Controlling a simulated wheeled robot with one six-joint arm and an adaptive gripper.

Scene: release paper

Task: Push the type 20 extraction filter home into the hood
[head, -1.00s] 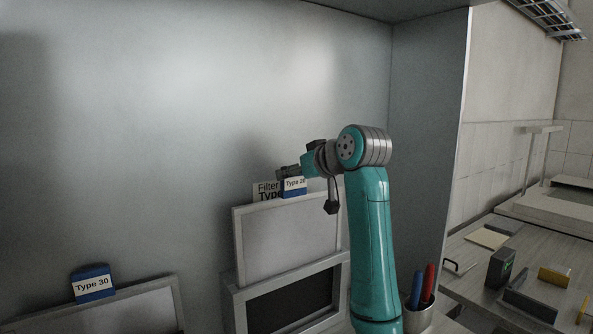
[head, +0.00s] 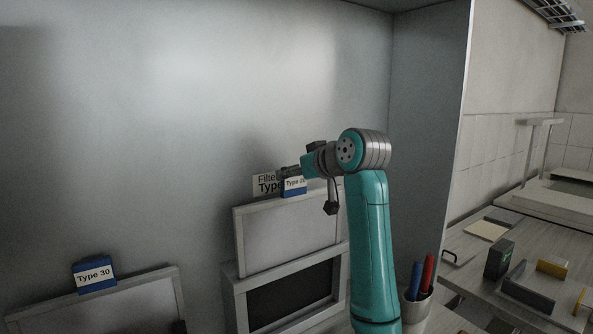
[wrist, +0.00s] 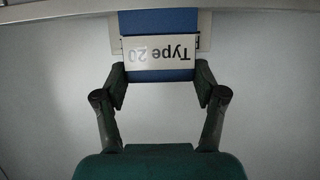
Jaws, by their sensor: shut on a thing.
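The type 20 filter (head: 285,240) is a pale framed panel with a blue tab (head: 294,191) labelled "Type 20" on its top edge. My gripper (head: 288,172) is shut on this tab. In the wrist view, the fingers (wrist: 161,82) hold the tab (wrist: 160,75) from both sides, and its label appears upside down. The filter stands upright directly above a grey frame (head: 231,300) with a dark opening, on the hood's back wall side. The filter's lower edge is at or just at the frame's top; the exact overlap is unclear.
A second filter (head: 120,308) with a blue "Type 30" tab (head: 93,275) stands at lower left. A cup (head: 415,311) with red and blue pens is right of my arm. A side wall (head: 430,130) separates a cluttered bench (head: 470,275) at right. The back wall beside the filter is clear.

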